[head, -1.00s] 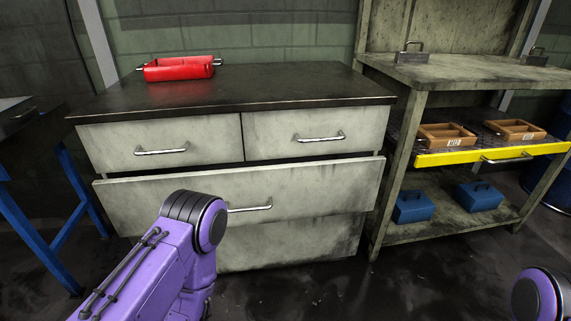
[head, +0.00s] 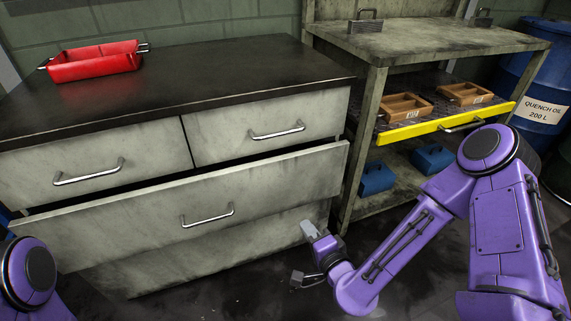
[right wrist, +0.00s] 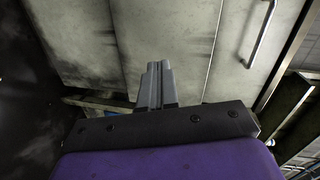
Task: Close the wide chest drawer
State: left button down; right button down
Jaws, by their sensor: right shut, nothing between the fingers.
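The chest of drawers (head: 150,95) has a dark top. Its wide drawer (head: 130,216) stands partly pulled out below two smaller drawers, with a dark gap above its front. The wide drawer's bar handle (head: 208,216) is near the middle of the front. My right gripper (head: 298,253) is in front of the chest's lower right part, below the wide drawer's level and apart from the handle. In the right wrist view its fingers (right wrist: 157,82) are together and empty, with grey fronts and a bar handle beyond. My left gripper is out of view; only its arm shows at lower left.
A red tray (head: 95,62) sits on the chest top. At right, a workbench (head: 440,45) has a yellow-edged shelf (head: 430,128) with wooden boxes, and blue boxes (head: 376,178) below. A blue drum (head: 540,75) stands at far right. Dark floor lies in front.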

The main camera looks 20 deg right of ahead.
aim_at(285, 164)
notch_tip(285, 164, up, 6)
jog(key=w+m+t, duration=0.2)
jog(key=w, duration=0.1)
jog(key=shift+h, duration=0.4)
jog(key=w, duration=0.8)
jog(key=w+d, duration=0.1)
jog(key=w, duration=0.4)
jog(key=shift+r+b, duration=0.1)
jog(key=shift+b, duration=0.3)
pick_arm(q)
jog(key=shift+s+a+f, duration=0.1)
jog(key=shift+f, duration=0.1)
pick_arm(e)
jog(key=shift+a, duration=0.1)
jog(key=shift+w, duration=0.1)
